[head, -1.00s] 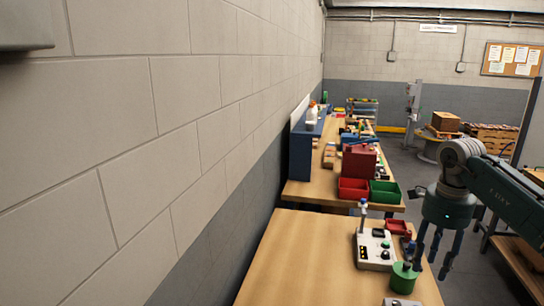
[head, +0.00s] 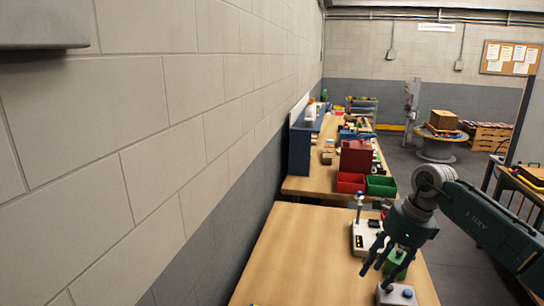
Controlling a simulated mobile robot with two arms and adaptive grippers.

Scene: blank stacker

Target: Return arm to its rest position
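My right gripper (head: 384,268) reaches in from the right over the near workbench (head: 310,255). Its fingers point down and to the left, spread apart, and I see nothing held between them. A green object (head: 396,260) is partly covered by the fingers; whether they touch it I cannot tell. A light grey box with a button on top (head: 395,294) is just below the fingertips in the picture. A pale control box with buttons (head: 364,238) stands left of the gripper and is partly hidden by it. My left gripper is not in view.
A block wall (head: 150,150) runs along the left. Beyond the near bench is another wooden bench with a red bin (head: 350,182), a green bin (head: 382,185) and a dark red box (head: 357,157). The near bench's left part is clear. Floor (head: 450,240) lies to the right.

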